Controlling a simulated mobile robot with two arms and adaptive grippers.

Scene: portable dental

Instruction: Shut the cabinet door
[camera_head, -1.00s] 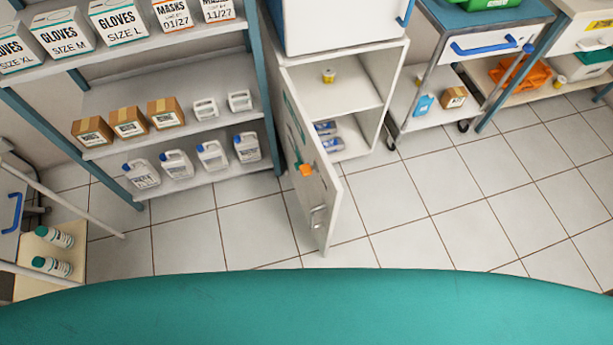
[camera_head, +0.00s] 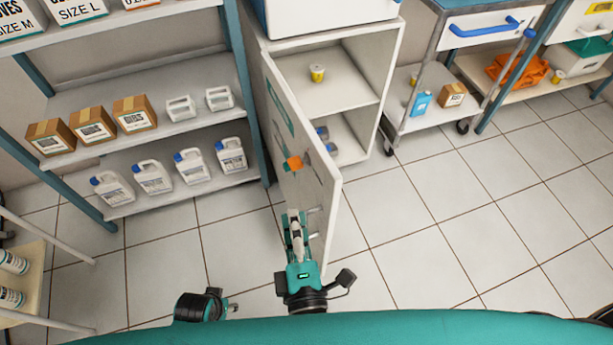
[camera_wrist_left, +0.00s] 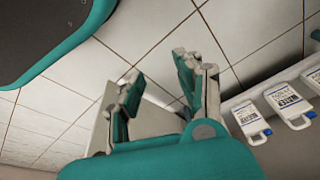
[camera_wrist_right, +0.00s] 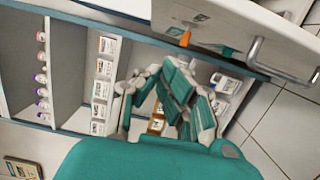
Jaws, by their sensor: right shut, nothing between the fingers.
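The white cabinet (camera_head: 362,70) stands open. Its door (camera_head: 312,185) is swung out toward me from the left side. The door's outer face has an orange piece (camera_head: 293,163) and a metal handle (camera_head: 314,222); the handle also shows in the right wrist view (camera_wrist_right: 280,65). My right gripper (camera_head: 293,222) is shut and empty, just left of the outer face near the handle; I cannot tell whether it touches the door. My left gripper (camera_wrist_left: 160,88) is open and empty above the tiled floor in the left wrist view.
Inside the cabinet are a small yellow-banded cup (camera_head: 317,73) and partly hidden bottles. A shelf rack (camera_head: 95,83) with boxes and jugs (camera_head: 152,177) stands left of the door. A wheeled cart (camera_head: 428,80) stands right. The floor right of the door is clear.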

